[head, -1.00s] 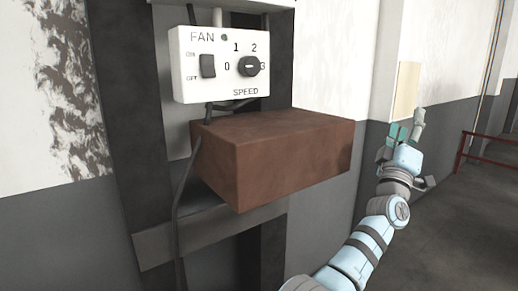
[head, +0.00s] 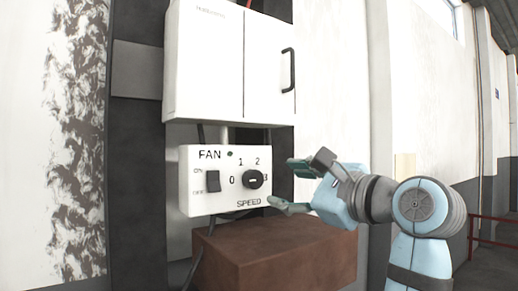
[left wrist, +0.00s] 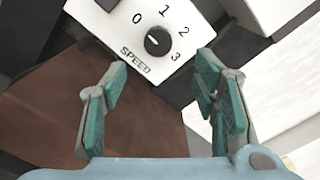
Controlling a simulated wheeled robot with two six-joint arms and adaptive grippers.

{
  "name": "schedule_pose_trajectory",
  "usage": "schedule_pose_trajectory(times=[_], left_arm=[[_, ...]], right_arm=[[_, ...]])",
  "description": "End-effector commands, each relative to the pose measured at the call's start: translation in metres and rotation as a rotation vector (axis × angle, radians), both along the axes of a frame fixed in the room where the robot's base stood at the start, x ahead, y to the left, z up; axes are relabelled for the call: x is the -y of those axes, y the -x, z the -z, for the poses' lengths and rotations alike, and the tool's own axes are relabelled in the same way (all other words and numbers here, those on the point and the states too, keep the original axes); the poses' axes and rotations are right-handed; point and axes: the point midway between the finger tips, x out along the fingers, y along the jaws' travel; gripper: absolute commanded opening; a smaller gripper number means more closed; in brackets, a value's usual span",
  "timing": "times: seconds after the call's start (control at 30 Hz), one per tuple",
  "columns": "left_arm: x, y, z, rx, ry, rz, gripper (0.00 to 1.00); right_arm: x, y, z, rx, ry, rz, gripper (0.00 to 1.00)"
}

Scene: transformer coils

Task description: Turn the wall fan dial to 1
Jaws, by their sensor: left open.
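The white fan control box (head: 225,200) hangs on the wall, with printed numbers 0, 1, 2, 3 around a black round dial (head: 254,179). The dial's white mark lies along the line between 0 and 3; which end it points to I cannot tell. My left gripper (head: 288,184) is open and empty just right of the dial, apart from it. In the left wrist view the dial (left wrist: 157,42) is beyond the gap between the open fingers (left wrist: 162,70), slightly left of centre. My right gripper is not in view.
A black on/off switch (head: 213,181) sits left of the dial. A white cabinet (head: 215,70) with a black handle hangs above. A brown block (head: 290,252) sticks out below the box. The wall to the right has free room.

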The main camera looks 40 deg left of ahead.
Motion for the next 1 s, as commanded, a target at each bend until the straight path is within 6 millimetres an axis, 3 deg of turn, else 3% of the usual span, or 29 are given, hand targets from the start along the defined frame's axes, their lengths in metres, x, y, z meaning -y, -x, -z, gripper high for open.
schedule_pose_trajectory(times=[0.03, 0.1, 0.3, 0.4, 0.77, 0.8, 1.0], left_arm=[[-0.005, -0.001, -0.012, -0.004, 0.003, -0.002, 0.55], [-0.012, 0.001, -0.012, -0.004, 0.002, -0.007, 0.55], [-0.068, -0.014, -0.001, -0.001, -0.003, -0.011, 0.55], [-0.083, -0.020, 0.000, -0.002, -0.003, -0.009, 0.55], [-0.094, -0.024, 0.001, -0.001, -0.002, -0.006, 0.55], [-0.094, -0.024, 0.001, -0.001, -0.002, -0.006, 0.53], [-0.094, -0.024, 0.000, -0.001, -0.002, -0.006, 0.21]], right_arm=[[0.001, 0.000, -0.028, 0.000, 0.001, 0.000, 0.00], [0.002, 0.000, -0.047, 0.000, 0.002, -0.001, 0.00], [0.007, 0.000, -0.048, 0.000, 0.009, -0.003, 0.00], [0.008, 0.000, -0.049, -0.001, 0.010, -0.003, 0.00], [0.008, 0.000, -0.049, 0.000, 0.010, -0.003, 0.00], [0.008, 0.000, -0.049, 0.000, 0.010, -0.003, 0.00], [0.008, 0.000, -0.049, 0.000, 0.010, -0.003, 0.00]])
